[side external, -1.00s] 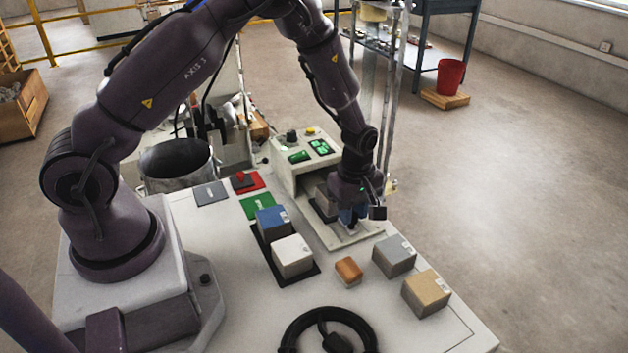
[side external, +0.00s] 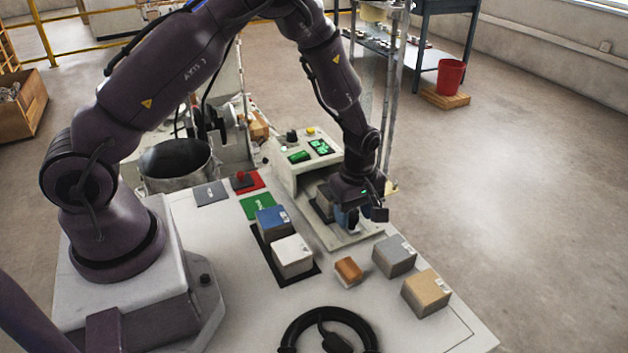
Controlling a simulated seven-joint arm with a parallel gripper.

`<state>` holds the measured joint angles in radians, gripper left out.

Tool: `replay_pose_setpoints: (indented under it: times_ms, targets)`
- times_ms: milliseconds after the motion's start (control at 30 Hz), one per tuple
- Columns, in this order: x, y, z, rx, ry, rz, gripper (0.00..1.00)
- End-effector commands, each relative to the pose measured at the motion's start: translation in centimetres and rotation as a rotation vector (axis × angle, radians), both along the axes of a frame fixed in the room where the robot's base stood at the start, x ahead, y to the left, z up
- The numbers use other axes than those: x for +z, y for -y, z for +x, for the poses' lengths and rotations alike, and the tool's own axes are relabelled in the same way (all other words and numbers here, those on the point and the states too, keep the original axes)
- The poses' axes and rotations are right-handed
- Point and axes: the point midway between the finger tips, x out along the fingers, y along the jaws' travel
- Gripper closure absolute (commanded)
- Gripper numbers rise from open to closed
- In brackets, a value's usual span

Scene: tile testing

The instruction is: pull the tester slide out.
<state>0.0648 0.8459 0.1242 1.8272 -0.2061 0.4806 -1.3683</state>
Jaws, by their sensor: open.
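The tester (side external: 306,160) is a cream box with green displays and a dark knob on top, standing at the back right of the white table. Its pale slide (side external: 352,238) extends from its front along the table top. A grey block (side external: 323,200) shows at the tester's mouth, partly hidden behind my gripper. My gripper (side external: 362,217) points down over the slide, just in front of the tester. Its fingers are open, with dark tips and a blue part between them. The slide's handle is hidden by the fingers, and I cannot tell whether they touch it.
A blue block (side external: 273,221) and a white block (side external: 292,255) sit on a black tray. An orange block (side external: 348,270), a grey box (side external: 394,256) and a tan box (side external: 426,292) stand near the slide. A black cable coil (side external: 328,335) lies in front. A metal bucket (side external: 177,168) stands behind.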

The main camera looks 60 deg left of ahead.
Motion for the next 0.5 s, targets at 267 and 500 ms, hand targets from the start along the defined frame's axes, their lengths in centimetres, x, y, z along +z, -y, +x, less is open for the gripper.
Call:
replay_pose_setpoints:
  times_ms: [267, 500]
  targets:
    - [1.9, -0.1, 0.0, 0.0, 0.001, 0.002, 0.49]
    - [3.8, -0.1, 0.0, 0.001, 0.002, 0.002, 0.49]
